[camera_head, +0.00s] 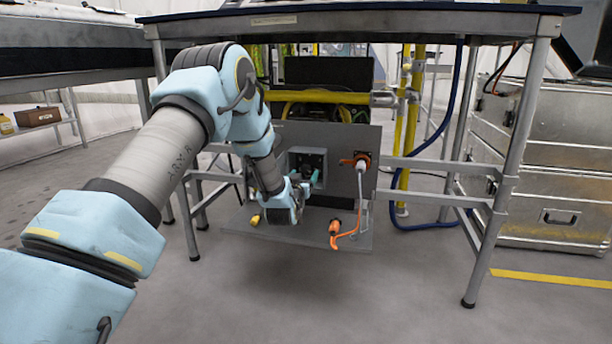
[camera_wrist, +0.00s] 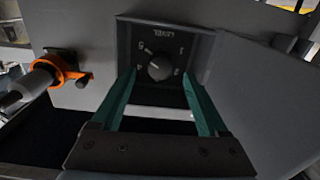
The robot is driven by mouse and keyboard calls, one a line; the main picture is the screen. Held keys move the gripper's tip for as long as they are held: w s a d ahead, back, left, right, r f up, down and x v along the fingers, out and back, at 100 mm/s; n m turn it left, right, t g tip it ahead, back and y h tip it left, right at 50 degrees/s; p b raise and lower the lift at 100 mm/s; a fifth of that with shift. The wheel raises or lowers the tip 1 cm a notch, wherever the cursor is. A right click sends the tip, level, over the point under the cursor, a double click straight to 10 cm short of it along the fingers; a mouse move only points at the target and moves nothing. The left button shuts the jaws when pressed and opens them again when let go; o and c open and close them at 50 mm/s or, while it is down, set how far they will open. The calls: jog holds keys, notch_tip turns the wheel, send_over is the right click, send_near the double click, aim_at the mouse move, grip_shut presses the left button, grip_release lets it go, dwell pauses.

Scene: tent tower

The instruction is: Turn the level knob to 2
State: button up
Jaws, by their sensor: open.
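The level knob (camera_wrist: 158,68) is a round black dial on a dark recessed plate, with the word LEVEL upside down in the wrist view. Small marks surround the dial, too small to read surely, and I cannot tell its setting. My gripper (camera_wrist: 159,76) is open, its two green fingers on either side of the knob in that view. I see no clear contact. In the head view, my gripper (camera_head: 311,180) is at the recessed box (camera_head: 307,155) of the grey panel (camera_head: 340,140). The knob is too small or hidden to make out there.
An orange connector (camera_head: 356,161) with a cable is on the panel right of the box; it also shows in the wrist view (camera_wrist: 62,72). Another orange connector (camera_head: 334,228) and a yellow piece (camera_head: 256,219) are on the lower shelf. Table legs (camera_head: 505,165) and yellow pipes (camera_head: 411,110) stand nearby.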

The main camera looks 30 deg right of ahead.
aim_at(307, 170)
jog(key=shift+b+x, duration=0.55)
jog(key=shift+x, duration=1.8)
grip_shut()
